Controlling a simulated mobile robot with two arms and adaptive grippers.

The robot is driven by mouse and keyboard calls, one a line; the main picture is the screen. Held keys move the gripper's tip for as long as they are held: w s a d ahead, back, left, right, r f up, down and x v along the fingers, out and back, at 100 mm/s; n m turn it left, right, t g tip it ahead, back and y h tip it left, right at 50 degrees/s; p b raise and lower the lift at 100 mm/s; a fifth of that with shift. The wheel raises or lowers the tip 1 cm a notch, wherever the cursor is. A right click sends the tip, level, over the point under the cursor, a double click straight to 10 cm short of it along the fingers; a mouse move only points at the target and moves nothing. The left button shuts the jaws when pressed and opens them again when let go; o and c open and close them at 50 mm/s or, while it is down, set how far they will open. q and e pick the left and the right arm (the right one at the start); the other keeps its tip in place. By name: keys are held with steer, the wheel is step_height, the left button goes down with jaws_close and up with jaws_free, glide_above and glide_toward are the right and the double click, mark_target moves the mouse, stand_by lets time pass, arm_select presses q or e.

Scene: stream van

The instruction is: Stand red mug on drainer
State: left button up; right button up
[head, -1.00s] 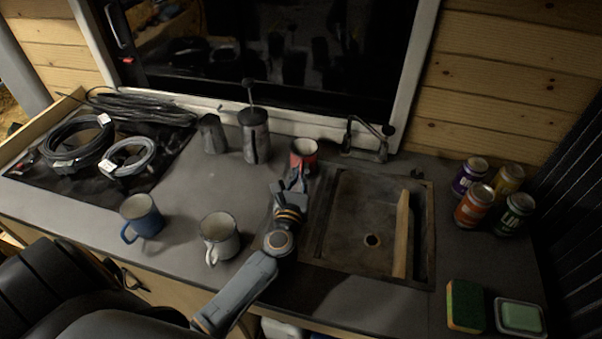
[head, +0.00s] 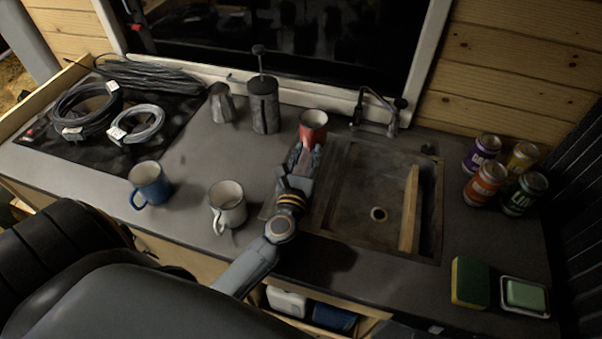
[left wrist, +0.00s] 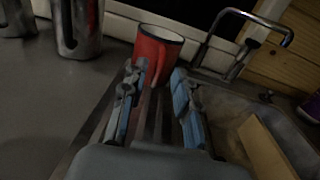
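The red mug (head: 313,122) stands upright on the counter behind the sink's left corner, next to the metal press. It also shows in the left wrist view (left wrist: 157,52), straight ahead, with its handle towards the right. My left gripper (head: 305,152) is just in front of the mug and low. In the left wrist view its two fingers (left wrist: 157,82) are spread apart with nothing held between them; the mug is just beyond the tips. A ribbed surface, perhaps the drainer, shows below the fingers. My right gripper is not in view.
The sink (head: 375,215) holds a wooden board (head: 409,210). A tap (head: 378,108) rises behind it. A white mug (head: 228,205) and blue mug (head: 150,184) stand left of my arm. Several cans, a sponge (head: 470,282) and soap dish are at the right.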

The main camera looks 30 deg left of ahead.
arm_select(q)
steer(key=b+v, duration=0.1)
steer(key=v, duration=0.6)
steer(key=shift+f+b, duration=0.15)
steer(key=shift+b, duration=0.25)
steer(key=shift+s+d, duration=0.15)
steer(key=shift+s, duration=0.45)
